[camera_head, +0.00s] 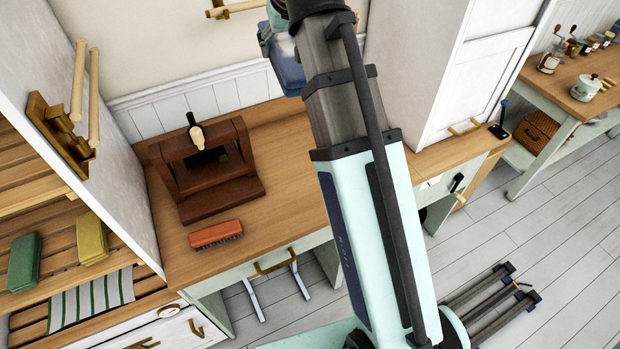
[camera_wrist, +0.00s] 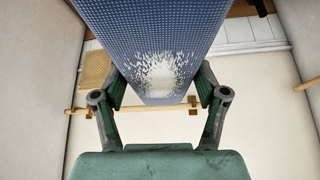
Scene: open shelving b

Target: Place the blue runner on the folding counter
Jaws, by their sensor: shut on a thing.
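The blue runner (camera_wrist: 150,35) is a woven blue cloth with a whitish speckled patch near its lower end. My gripper (camera_wrist: 160,92) is shut on it, with one finger at each side edge. In the head view a small part of the blue runner (camera_head: 288,72) shows beside my arm, in front of the panelled wall and above the wooden counter; the rest is hidden. The wooden counter (camera_head: 290,185) spans the middle of the head view, partly hidden by my arm. I cannot tell for certain that it is the folding counter.
A brown wooden stand (camera_head: 208,170) and an orange-red brush (camera_head: 216,234) occupy the counter's left part. A white cabinet (camera_head: 470,75) stands right of my arm. Slatted shelves at left hold green (camera_head: 24,262) and yellow (camera_head: 91,238) folded cloths. Bare counter shows near the middle.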

